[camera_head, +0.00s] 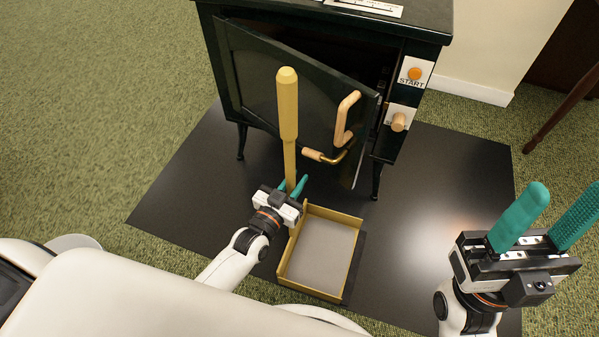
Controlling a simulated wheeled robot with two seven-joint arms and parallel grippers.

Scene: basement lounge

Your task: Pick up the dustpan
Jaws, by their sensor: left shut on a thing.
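The dustpan (322,255) has a grey pan with yellow rims and a long yellow handle (288,110) that stands upright in the picture. The pan is over the black floor plate in front of the stove; I cannot tell whether it touches the plate. My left gripper (296,187) is shut on the lower part of the handle, just above the pan. Its teal fingers are partly hidden behind the handle. My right gripper (546,218) is at the right, away from the dustpan, with its two teal fingers apart and nothing between them.
A black stove (330,60) stands behind the dustpan, its door (290,85) ajar with a wooden handle (346,118) sticking out. A START button panel (414,75) is on its right side. The black floor plate (190,195) is otherwise clear. Green carpet (90,100) surrounds it.

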